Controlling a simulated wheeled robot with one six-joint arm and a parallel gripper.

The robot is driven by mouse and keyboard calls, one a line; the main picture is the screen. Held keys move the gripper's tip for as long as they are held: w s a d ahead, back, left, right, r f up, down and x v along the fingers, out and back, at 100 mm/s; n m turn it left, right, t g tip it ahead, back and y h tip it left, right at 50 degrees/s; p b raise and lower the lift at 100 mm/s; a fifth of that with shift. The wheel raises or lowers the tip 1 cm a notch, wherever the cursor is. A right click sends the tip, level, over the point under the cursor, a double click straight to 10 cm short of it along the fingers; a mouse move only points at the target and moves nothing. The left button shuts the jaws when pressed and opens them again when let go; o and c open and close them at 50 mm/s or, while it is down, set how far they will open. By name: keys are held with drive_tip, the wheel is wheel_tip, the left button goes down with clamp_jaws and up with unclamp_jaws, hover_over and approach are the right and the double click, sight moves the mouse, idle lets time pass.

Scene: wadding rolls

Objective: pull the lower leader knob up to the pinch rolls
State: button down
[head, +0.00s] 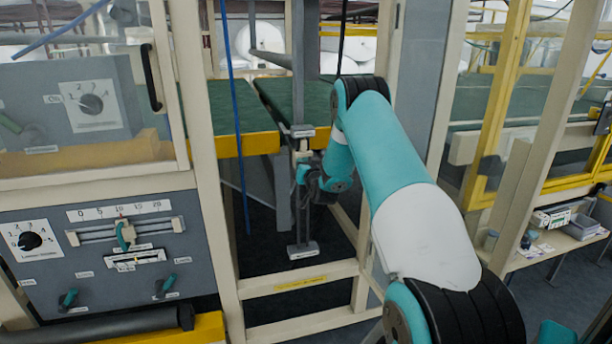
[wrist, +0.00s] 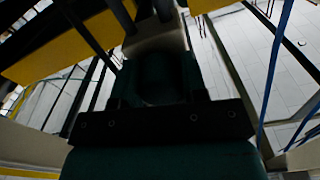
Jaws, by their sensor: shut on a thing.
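My arm reaches in from the right between cream posts. My gripper (head: 304,160) is at a grey upright rail (head: 300,85), just below a small labelled plate (head: 298,131). The jaws are shut on what appears to be the lower leader knob, which they mostly hide. A second labelled plate (head: 303,250) sits lower on the same upright, well below my gripper. In the wrist view my gripper (wrist: 160,14) is dark at the top, and the held thing cannot be made out. I cannot clearly pick out the pinch rolls; green belts (head: 285,100) lie behind the rail.
A yellow-edged beam (head: 258,144) runs close behind. A blue cord (head: 236,110) hangs to the left. A cream crossbar (head: 290,284) is below. A control panel (head: 100,245) is at left.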

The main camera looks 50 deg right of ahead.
drive_tip(key=shift+r, duration=0.6)
drive_tip(key=c, duration=0.7)
unclamp_jaws()
drive_tip(key=shift+o, duration=0.2)
drive_tip(key=shift+s+a, duration=0.15)
drive_tip(key=shift+s, duration=0.1)
drive_tip(key=b+v, duration=1.3)
drive_tip(key=v, duration=0.3)
drive_tip(key=shift+s+a, duration=0.3)
drive_tip(key=shift+a, duration=0.05)
